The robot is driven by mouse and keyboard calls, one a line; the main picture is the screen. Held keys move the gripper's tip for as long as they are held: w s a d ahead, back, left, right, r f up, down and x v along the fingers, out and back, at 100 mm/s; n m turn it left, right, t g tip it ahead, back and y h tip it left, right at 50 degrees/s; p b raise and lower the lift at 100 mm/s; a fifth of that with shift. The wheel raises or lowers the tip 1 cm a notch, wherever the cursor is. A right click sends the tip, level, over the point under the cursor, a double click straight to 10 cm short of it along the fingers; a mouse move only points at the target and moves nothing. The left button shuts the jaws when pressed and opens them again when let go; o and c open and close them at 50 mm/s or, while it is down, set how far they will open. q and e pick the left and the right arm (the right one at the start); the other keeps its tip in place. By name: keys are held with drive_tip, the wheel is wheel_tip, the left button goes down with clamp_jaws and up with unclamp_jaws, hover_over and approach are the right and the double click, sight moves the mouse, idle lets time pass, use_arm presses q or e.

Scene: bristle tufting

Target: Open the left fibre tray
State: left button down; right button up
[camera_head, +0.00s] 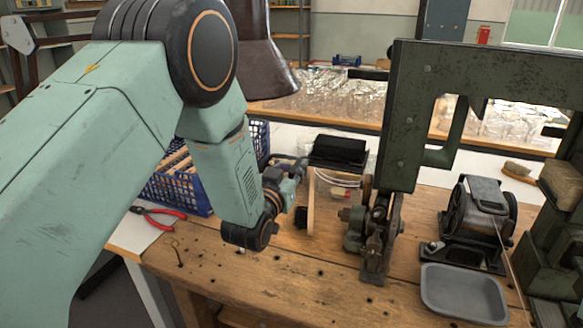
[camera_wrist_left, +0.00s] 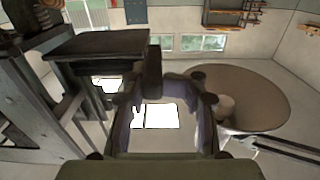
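A black, flat-topped tray (camera_head: 338,151) stands at the back of the wooden bench, just beyond my left gripper; I cannot tell whether it is the left fibre tray. My left gripper (camera_head: 299,166) hangs close to its left front side, and I cannot tell whether they touch. In the left wrist view the fingers of my left gripper (camera_wrist_left: 168,82) stand apart, with nothing clearly held. A dark flat slab (camera_wrist_left: 100,43) shows there at upper left, close to the fingers; it may be the tray. My right gripper is in neither view.
A blue crate (camera_head: 180,192) and red-handled pliers (camera_head: 158,213) lie at left. A green machine frame (camera_head: 405,120) stands right of the tray. A wire spool (camera_head: 480,215) and grey dish (camera_head: 463,292) are at right. A brown lampshade (camera_head: 262,60) hangs near my arm.

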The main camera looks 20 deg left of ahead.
use_arm(q)
drive_tip(key=c, duration=1.6)
unclamp_jaws()
drive_tip(key=shift+w+d+r, duration=0.15)
drive_tip(key=shift+r, duration=0.15)
drive_tip(key=shift+o, duration=0.2)
drive_tip(key=shift+f, duration=0.1)
drive_tip(key=shift+a+f, duration=0.2)
drive_tip(key=s, duration=1.2)
drive_tip(key=shift+a+r, duration=0.1)
drive_tip(key=shift+r, duration=0.05)
